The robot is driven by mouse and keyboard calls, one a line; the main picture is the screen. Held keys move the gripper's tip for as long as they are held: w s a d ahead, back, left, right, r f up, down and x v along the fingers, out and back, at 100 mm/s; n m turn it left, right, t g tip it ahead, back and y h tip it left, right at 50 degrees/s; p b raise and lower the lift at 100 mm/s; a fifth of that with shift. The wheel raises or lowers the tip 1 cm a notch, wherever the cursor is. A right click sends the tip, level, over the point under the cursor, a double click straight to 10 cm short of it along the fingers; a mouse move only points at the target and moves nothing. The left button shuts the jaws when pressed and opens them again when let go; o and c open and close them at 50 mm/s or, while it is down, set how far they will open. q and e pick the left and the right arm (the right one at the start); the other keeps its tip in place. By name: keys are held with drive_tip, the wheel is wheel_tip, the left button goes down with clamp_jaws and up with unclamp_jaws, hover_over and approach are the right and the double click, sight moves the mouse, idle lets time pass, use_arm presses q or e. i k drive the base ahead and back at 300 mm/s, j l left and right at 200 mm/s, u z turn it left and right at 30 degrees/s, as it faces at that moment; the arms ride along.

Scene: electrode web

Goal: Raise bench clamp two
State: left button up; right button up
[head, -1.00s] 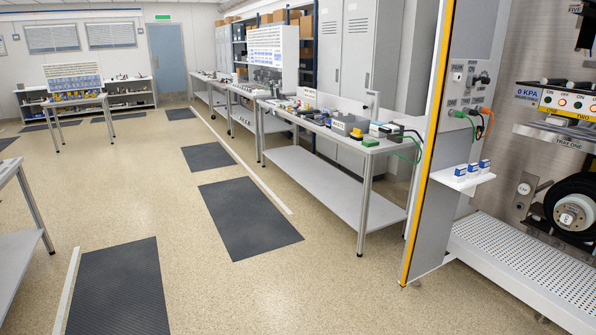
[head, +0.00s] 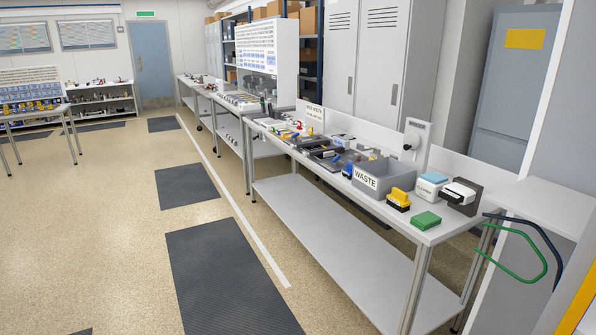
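The near workbench (head: 437,233) runs along the right side in the head view. Small devices and dark trays crowd its top, some with red, blue or yellow parts. A small device with a blue part (head: 347,171) sits just left of the grey WASTE bin (head: 367,182). I cannot tell which item, if any, is bench clamp two, nor whether a clamp is up or down. Neither of my grippers shows in the head view.
A yellow-and-black item (head: 398,200), a green block (head: 426,220) and a blue-topped box (head: 432,185) are at the bench's near end. Green and dark hoses (head: 535,262) hang at right. Dark floor mats (head: 228,280) lie along the open aisle at left.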

sight(319, 151)
drive_tip(key=i+j+z, duration=0.1)
drive_tip(key=i, duration=1.05)
drive_tip(key=i+j+z, duration=0.1)
drive_tip(key=i, duration=0.25)
drive_tip(key=j, duration=0.1)
